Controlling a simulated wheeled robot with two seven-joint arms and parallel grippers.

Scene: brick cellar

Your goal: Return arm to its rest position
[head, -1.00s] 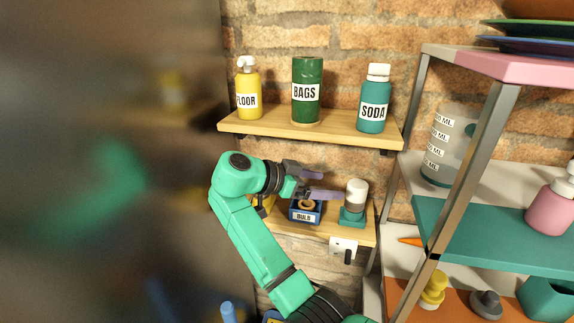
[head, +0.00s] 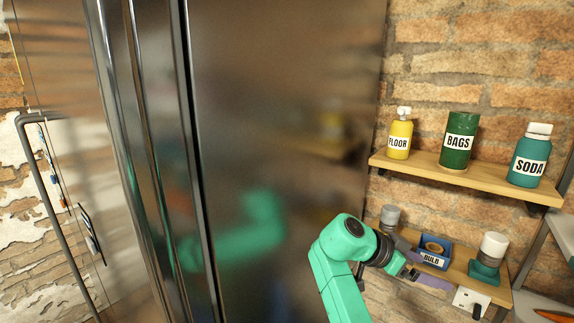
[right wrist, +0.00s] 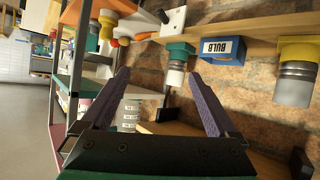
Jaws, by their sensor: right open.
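My right arm is green and comes up from the bottom edge of the head view. Its gripper (head: 437,272) is open, with two purple-grey fingers and nothing between them. It is in front of the lower wooden shelf, by the blue BULB box (head: 434,254). In the right wrist view the gripper (right wrist: 158,76) has its fingers wide apart, and the box (right wrist: 223,50) shows upside down beyond them. My left arm and gripper are not in view.
A white-topped lamp in a teal base (head: 490,255) and a grey-topped lamp (head: 390,216) flank the box. Above, an upper shelf (head: 450,174) bears FLOOR, BAGS and SODA containers. A large dark, glossy cabinet (head: 285,100) fills the middle. A metal rack stands at far right.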

